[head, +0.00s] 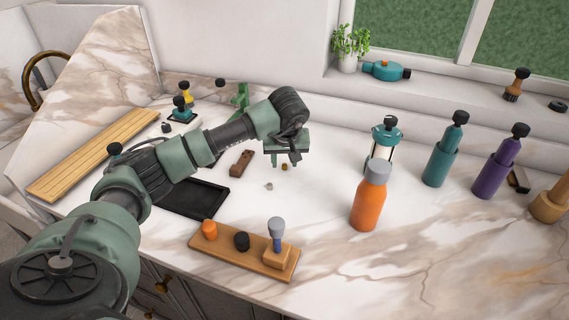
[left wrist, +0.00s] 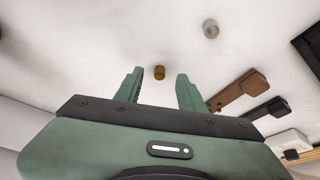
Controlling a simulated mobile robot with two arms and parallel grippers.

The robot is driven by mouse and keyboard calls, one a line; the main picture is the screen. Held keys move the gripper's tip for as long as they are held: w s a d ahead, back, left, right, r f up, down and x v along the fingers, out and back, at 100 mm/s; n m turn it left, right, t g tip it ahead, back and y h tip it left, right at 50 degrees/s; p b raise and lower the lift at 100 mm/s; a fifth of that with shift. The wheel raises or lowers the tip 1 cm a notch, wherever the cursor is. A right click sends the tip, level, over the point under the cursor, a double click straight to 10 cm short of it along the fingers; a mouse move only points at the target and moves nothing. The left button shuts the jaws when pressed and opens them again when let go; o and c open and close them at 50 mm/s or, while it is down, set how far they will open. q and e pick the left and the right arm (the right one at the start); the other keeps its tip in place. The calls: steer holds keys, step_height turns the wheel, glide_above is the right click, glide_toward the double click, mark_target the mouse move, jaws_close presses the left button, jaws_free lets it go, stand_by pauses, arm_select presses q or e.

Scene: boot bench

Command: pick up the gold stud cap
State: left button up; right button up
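The gold stud cap (left wrist: 159,72) is a small gold-brown cylinder on the white marble top. In the left wrist view it shows between my two fingertips, apart from both fingers. In the head view the cap (head: 284,167) is a tiny dark gold spot just below my left gripper (head: 286,158). My left gripper is open and empty, pointing down above the cap. How high it stands over the top is hard to tell. My right gripper is in neither view.
A grey cap (head: 268,186) lies close by, with a brown wooden block (head: 241,163) to its left. A black tray (head: 197,198) and a wooden board with knobs (head: 270,264) lie nearer. An orange bottle (head: 367,205) stands to the right, with clear marble between.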

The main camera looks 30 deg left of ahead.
arm_select(q)
steer(key=shift+x, duration=0.8)
steer(key=c, duration=0.8)
jaws_close()
steer(key=shift+r, duration=0.15)
